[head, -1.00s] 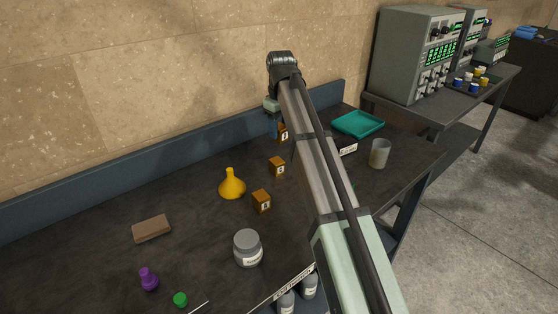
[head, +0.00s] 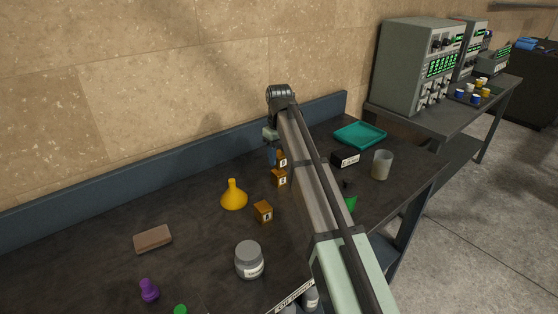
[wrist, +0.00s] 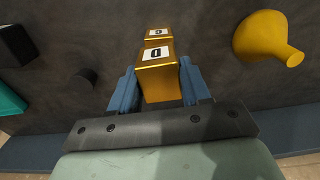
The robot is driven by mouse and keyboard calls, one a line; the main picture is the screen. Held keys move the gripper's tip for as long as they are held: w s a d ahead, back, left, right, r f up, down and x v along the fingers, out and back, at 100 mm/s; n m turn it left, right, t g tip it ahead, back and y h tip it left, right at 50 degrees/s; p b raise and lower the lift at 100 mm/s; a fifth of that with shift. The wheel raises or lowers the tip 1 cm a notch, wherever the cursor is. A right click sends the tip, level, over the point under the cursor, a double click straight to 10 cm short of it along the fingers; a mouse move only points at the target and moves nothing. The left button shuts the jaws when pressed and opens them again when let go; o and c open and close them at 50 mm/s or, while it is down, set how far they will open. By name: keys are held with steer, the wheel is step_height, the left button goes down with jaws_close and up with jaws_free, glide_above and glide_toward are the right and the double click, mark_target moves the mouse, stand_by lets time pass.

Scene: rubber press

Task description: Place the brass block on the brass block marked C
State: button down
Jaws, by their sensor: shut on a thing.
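My gripper (wrist: 157,72) has its two blue fingers shut on the sides of a brass block (wrist: 158,82), whose white label looks like a D. In the head view this held block (head: 282,159) is partly covered by my arm. Just beyond it in the wrist view is another brass block (wrist: 158,33) with a label that looks like a C. In the head view that block (head: 279,178) stands on the bench just below the held one in the picture. Whether the two touch, I cannot tell. A third brass block (head: 263,211) stands nearer the camera.
A yellow funnel (head: 233,196) stands left of the blocks. A grey jar (head: 249,260) is nearer the camera. A black box (head: 345,160), a translucent cup (head: 382,165) and a teal tray (head: 360,135) are right of my arm. A brown bar (head: 152,238) lies at left.

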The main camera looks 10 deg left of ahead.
mark_target(279, 153)
steer(key=shift+f, duration=1)
steer(key=shift+f, duration=0.15)
steer(key=c, duration=0.5)
jaws_free()
step_height(279, 153, up, 12)
steer(key=shift+r, duration=0.15)
